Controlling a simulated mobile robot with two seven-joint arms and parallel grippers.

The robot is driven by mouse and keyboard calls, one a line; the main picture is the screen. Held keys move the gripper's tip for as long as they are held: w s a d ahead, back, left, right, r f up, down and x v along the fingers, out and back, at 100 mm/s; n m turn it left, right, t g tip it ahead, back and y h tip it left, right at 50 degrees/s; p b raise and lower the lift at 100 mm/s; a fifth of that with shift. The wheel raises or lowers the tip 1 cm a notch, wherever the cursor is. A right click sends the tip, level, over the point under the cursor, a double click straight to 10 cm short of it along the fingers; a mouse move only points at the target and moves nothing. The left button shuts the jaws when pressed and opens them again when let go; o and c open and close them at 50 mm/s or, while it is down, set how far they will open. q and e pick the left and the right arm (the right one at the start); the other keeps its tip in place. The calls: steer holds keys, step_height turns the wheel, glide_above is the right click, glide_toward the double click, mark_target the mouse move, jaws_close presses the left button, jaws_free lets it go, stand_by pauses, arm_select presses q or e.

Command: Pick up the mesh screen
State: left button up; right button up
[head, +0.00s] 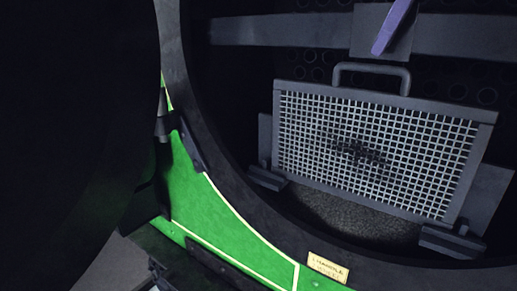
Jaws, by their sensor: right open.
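The mesh screen (368,150) stands upright, leaning slightly back, inside the dark round opening at the right. It has a pale wire grid in a grey frame, a dark patch at mid-grid and a loop handle (372,67) on top. Its lower corners sit at two dark brackets, the left one (268,179) and the right one (452,242). No finger touches the screen or its handle. My right gripper is open, but its outline is hard to make out against the dark parts. My left gripper does not show.
A dark crossbar (290,31) spans the opening above the screen, with a purple bar (393,27) in front of its middle plate. The dark round rim (240,190) borders the opening. A green panel (200,190) and small plate (328,267) lie below. A large dark shape fills the left.

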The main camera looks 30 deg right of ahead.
mark_target(372, 67)
steer(key=b+x, duration=0.1)
steer(key=x, duration=0.1)
steer(key=b+x, duration=0.1)
steer(key=x, duration=0.1)
steer(key=b+x, duration=0.1)
steer(key=shift+s+d+f, duration=0.1)
steer(key=shift+f, duration=0.5)
jaws_close()
steer(key=shift+r, duration=0.2)
stand_by(0.6)
